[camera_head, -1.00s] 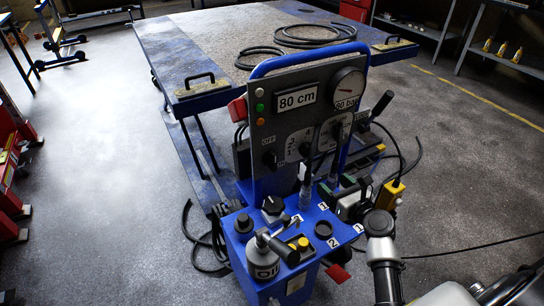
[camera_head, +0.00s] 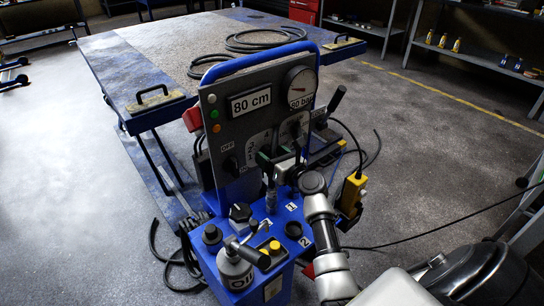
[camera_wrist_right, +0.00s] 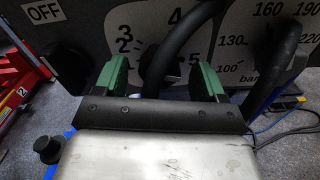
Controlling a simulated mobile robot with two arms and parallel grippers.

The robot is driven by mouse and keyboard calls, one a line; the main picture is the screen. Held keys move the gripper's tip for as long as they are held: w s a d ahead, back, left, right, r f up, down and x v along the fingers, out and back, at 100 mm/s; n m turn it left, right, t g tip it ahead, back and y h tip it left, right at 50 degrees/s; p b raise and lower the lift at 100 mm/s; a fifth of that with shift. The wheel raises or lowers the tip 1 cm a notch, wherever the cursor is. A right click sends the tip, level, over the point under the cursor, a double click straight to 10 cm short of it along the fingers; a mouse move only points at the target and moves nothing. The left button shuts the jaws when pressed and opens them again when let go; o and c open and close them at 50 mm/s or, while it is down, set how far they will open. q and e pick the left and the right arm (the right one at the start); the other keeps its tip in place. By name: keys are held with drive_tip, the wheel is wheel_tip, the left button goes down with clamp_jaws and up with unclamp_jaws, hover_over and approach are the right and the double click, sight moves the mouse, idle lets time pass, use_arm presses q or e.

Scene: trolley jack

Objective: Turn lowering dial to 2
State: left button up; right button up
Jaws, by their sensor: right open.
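The blue trolley jack's upright grey control panel (camera_head: 225,112) carries a white numbered scale (camera_head: 253,146). In the right wrist view this scale (camera_wrist_right: 176,17) shows numbers including 2, 3, 4 and 5. My right gripper (camera_head: 280,157) is in front of the panel's lower part, its green fingers at the numbered scale. In the wrist view the right gripper (camera_wrist_right: 160,75) is open, its fingers apart around the scale's middle. A dark curved bar or hose (camera_wrist_right: 160,58) shows between them. The dial's pointer is hidden, so I cannot read its setting. My left gripper is out of view.
A black OFF knob (camera_wrist_right: 72,62) is left of the fingers. A pressure gauge (camera_head: 300,86) and an 80 cm display (camera_head: 250,102) are above. Upright levers, a black knob (camera_head: 240,212) and an oil can (camera_head: 235,268) crowd the blue base. A lift table (camera_head: 180,55) stands behind.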

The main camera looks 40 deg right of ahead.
drive_tip(key=c, duration=0.9)
drive_tip(key=shift+c, duration=0.2)
